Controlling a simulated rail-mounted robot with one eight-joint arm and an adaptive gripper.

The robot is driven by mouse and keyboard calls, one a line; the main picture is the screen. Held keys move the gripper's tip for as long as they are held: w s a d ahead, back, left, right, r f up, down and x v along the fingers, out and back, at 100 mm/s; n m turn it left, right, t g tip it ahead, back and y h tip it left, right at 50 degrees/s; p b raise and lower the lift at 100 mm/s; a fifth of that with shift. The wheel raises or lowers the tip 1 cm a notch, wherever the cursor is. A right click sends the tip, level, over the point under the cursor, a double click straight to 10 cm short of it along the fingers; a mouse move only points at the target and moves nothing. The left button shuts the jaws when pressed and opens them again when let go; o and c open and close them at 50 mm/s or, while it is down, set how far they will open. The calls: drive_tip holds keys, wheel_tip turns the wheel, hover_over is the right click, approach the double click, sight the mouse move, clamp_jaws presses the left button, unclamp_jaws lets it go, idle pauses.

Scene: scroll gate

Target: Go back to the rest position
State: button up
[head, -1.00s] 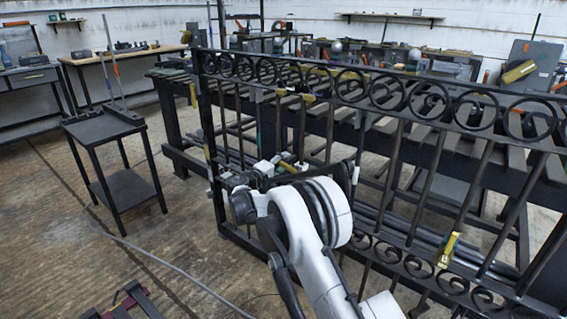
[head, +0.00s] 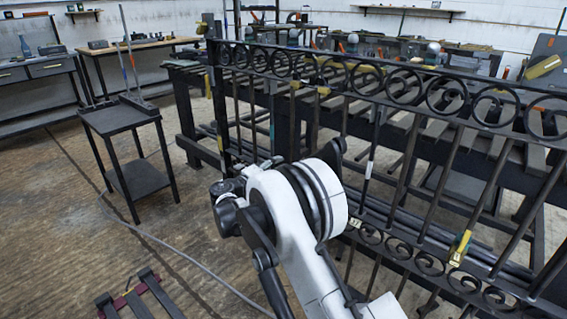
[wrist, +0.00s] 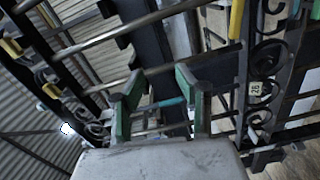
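The black scroll gate (head: 216,95) stands upright across the middle and right of the head view, with a band of rings along its top and scrolls lower down. My white arm is in front of it, and its wrist hides most of my gripper in the head view. In the wrist view my gripper (wrist: 160,92) shows two separated fingers with green inner pads. Nothing is held between them; bars and a teal piece show behind the gap. Gate scrolls (wrist: 264,88) are at the right of the wrist view, apart from the fingers as far as I can tell.
Yellow clamps or tags (head: 460,247) sit on the gate bars. A long dark workbench (head: 186,120) is behind the gate. A small black side table (head: 120,118) stands at left. A cable (head: 185,255) and a dark red-and-black frame (head: 135,298) lie on the open floor.

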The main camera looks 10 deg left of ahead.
drive_tip(key=shift+s+a, duration=0.1)
drive_tip(key=shift+s, duration=0.15)
drive_tip(key=s+d+r+m+g+y, duration=0.1)
drive_tip(key=s+d+r+g, duration=0.1)
drive_tip(key=d+r, duration=0.45)
drive_tip(key=s+d+r+m+g, duration=0.1)
drive_tip(key=s+d+r+g, duration=0.15)
drive_tip(key=d, duration=0.75)
drive_tip(key=s+d+r+m+g+y, duration=0.1)
drive_tip(key=s+d+r, duration=0.2)
drive_tip(key=d+r, duration=0.4)
drive_tip(key=s+d+r+m+g+y, duration=0.1)
drive_tip(key=s+d+m+y, duration=0.1)
drive_tip(key=s+d, duration=0.75)
drive_tip(key=s+d+m+g+y, duration=0.2)
drive_tip(key=s+d, duration=0.4)
drive_tip(key=s, duration=0.7)
drive_tip(key=s+d+f+m+y, duration=0.1)
drive_tip(key=s+f+m+y, duration=0.15)
drive_tip(key=s, duration=0.65)
drive_tip(key=s+d+f+m+y, duration=0.1)
drive_tip(key=s+f, duration=0.3)
drive_tip(key=s, duration=0.5)
wheel_tip(320, 180, up, 17)
drive_tip(key=p, duration=1.6)
drive_tip(key=shift+s+p, duration=0.15)
drive_tip(key=shift+p, duration=0.25)
